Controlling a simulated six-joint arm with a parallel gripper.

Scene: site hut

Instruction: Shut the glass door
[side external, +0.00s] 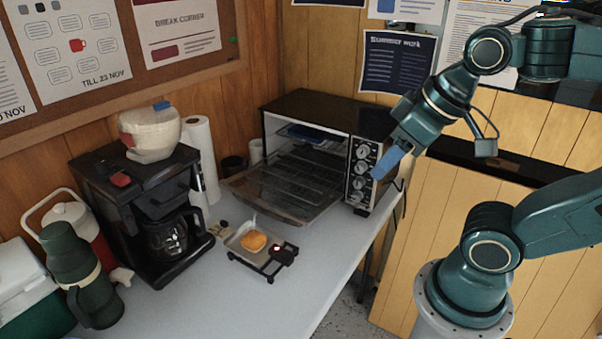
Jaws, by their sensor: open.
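The toaster oven (310,105) is a black box on the table with a knob panel (362,168) on its right side. Its glass door (265,197) hangs down open toward the front, lying nearly flat just above the table. Wire racks show inside the oven and above the door. My gripper (385,170), with blue fingers, is in the air in front of the knob panel, to the right of the glass door and higher than it. It is open and appears empty, apart from the door.
A small burner with a pan (236,240) and a round orange-brown food piece (253,241) stands in front of the door. A coffee maker (140,200), paper towel roll (201,150) and green flask (80,275) are to the left. The table's front right (310,290) is clear.

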